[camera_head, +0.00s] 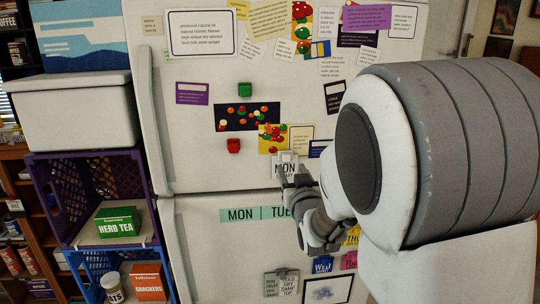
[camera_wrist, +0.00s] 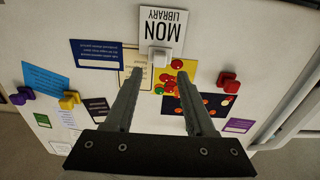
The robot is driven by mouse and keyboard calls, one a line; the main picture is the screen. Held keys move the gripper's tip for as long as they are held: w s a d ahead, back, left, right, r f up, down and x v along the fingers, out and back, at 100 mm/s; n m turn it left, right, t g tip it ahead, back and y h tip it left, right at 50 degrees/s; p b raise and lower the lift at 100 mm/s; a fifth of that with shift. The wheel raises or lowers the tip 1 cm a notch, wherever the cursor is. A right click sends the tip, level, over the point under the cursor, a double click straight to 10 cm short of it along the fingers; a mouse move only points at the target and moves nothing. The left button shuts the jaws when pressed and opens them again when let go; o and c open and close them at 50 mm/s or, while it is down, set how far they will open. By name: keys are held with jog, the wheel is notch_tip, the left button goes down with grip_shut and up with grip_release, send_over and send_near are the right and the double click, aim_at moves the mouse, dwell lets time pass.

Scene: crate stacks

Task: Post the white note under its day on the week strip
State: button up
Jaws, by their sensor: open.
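The white note (camera_head: 279,170) reads "MON LIBRARY" and hangs low on the upper fridge door, under a pale magnet or clip (camera_wrist: 158,56). In the wrist view the note (camera_wrist: 163,27) appears upside down. The week strip (camera_head: 240,215) is a pale green band on the lower door; "MON" and "TUE" show, and my arm hides the rest. My gripper (camera_head: 293,174) is at the note, partly covering it in the head view. In the wrist view my gripper (camera_wrist: 161,73) is open, its fingertips either side of the magnet; contact cannot be told.
A red magnet (camera_head: 234,146) and a green magnet (camera_head: 245,89) sit on the upper door among several papers. Below the strip are a blue "WED" note (camera_head: 322,264), a grey list (camera_head: 281,284) and a framed drawing (camera_head: 328,291). Crates (camera_head: 100,190) stand left of the fridge.

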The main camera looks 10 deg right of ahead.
aim_at(287, 159)
jog(key=w, duration=0.4)
jog(key=shift+f, duration=0.2)
jog(key=shift+w+r+b, duration=0.2)
jog(key=shift+w+b, duration=0.45)
jog(key=shift+w, duration=0.35)
grip_shut()
jog(key=shift+s, duration=0.1)
jog(key=shift+s+b, duration=1)
jog(key=shift+s, duration=1.45)
